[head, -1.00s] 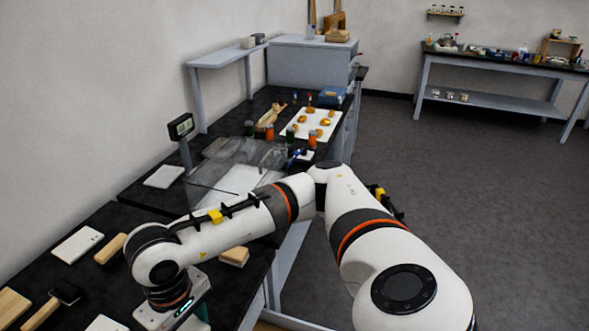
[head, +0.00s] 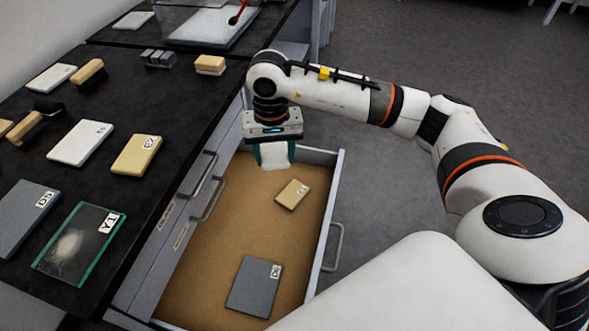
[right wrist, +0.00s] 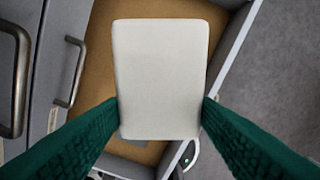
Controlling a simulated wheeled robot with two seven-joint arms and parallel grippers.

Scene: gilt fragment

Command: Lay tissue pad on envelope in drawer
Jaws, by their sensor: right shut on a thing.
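My right gripper (head: 274,153) hangs over the far end of the open drawer (head: 210,240). Its green fingers are shut on the white tissue pad (head: 274,160). In the right wrist view the pad (right wrist: 160,75) is a pale rounded rectangle between both fingers, held above the drawer floor and hiding much of it. A cream labelled flat packet (head: 292,193), which looks like the envelope, lies in the drawer just nearer than the gripper. A grey labelled slab (head: 253,286) lies at the drawer's near end. My left gripper is not in view.
The black worktop (head: 120,190) at left holds a white block (head: 80,142), a cream block (head: 136,155), a grey slab (head: 27,214) and a green-edged glass plate (head: 80,243). Drawer handles (head: 205,190) line the bench front. The drawer's middle floor is bare.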

